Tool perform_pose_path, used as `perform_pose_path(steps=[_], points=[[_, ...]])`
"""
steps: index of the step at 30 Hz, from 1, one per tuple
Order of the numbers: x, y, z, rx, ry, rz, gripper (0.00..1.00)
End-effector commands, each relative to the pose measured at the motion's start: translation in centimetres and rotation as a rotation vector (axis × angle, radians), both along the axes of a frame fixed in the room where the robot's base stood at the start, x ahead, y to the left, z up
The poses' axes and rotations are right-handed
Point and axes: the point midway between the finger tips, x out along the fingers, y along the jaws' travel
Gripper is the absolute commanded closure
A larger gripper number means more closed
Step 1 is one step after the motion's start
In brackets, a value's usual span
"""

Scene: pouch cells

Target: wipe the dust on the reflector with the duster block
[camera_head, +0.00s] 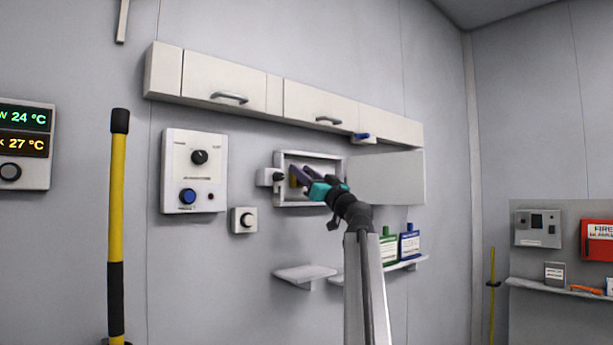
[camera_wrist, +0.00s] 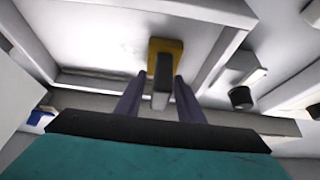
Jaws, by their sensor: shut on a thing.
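My gripper (camera_wrist: 160,78) is shut on the handle, one purple finger on each side. The pad is at the far end, at or close to the pale back surface of an open white wall box (camera_head: 309,154). I cannot tell whether it touches. That back surface, seemingly the reflector (camera_wrist: 105,35), shows faint grey smudges left of the pad in the wrist view. In the head view my gripper (camera_head: 302,176) reaches into the box, with the yellow pad (camera_head: 293,182) at its left.
The box's door (camera_head: 385,178) stands open to the right. A cabinet row (camera_head: 300,100) runs above. A small shelf (camera_head: 305,273) is below, and green (camera_head: 388,246) and blue (camera_head: 409,243) containers stand on another. A knob unit (camera_head: 267,177) sits at the box's left.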

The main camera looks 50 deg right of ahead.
Motion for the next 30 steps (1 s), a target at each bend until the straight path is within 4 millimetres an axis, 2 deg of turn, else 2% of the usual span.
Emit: perform_pose_path(steps=[11,30], points=[[-0.1,0.0,0.0,0.0,0.0,0.0,0.83],[-4.1,0.3,-0.1,0.0,-0.001,-0.001,0.83]])
